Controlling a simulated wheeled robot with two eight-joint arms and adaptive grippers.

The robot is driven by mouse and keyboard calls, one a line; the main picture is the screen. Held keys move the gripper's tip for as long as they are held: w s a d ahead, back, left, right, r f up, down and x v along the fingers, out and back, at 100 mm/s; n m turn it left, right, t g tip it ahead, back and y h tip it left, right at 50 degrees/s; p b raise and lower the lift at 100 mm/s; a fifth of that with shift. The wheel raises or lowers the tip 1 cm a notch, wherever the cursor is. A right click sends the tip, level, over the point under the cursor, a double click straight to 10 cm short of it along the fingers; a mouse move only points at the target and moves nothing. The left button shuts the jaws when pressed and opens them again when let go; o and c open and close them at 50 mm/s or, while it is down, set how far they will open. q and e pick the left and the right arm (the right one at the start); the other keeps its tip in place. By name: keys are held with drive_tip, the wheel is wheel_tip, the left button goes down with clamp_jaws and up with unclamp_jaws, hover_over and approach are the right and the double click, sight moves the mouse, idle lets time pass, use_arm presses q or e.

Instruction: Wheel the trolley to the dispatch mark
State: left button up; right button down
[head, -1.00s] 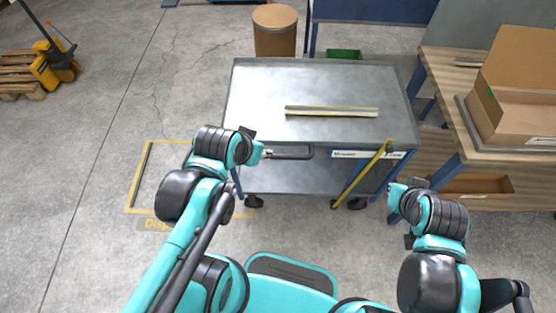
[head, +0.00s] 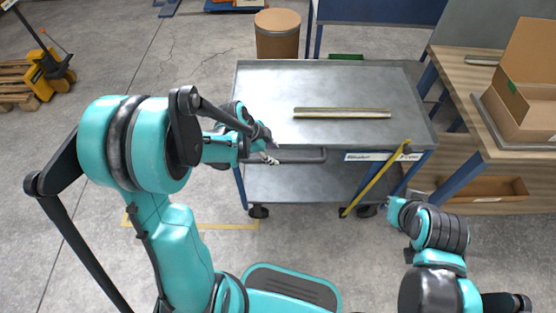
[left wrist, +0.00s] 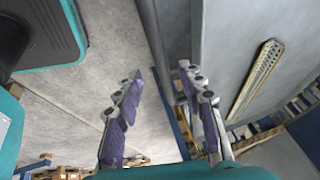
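The trolley (head: 330,85) has a grey metal top, a lower shelf and blue legs on black casters. Its handle (head: 305,156) sticks out at the front left of the top. My left gripper (head: 268,153) is at the handle's left end. In the left wrist view its fingers (left wrist: 160,72) are apart, and the handle bar (left wrist: 153,40) runs between them in the picture; I cannot tell whether they touch it. The dispatch mark (head: 230,226) is a yellow floor outline, largely hidden behind my left arm. My right gripper (head: 400,207) is low by the trolley's front right; its fingers are unclear.
A long strip (head: 342,113) lies on the trolley top. A yellow bar (head: 377,177) slants across its front right. A workbench (head: 462,85) with a cardboard box (head: 520,110) stands close on the right. A brown drum (head: 277,35) is behind.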

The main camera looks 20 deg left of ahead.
sight(281, 160)
use_arm(q)
drive_tip(key=b+x, duration=0.2)
drive_tip(key=x, duration=0.3)
drive_tip(key=shift+w+d+f, duration=0.1)
drive_tip(key=shift+w+f, duration=0.05)
drive_tip(key=shift+f, duration=0.25)
clamp_jaws()
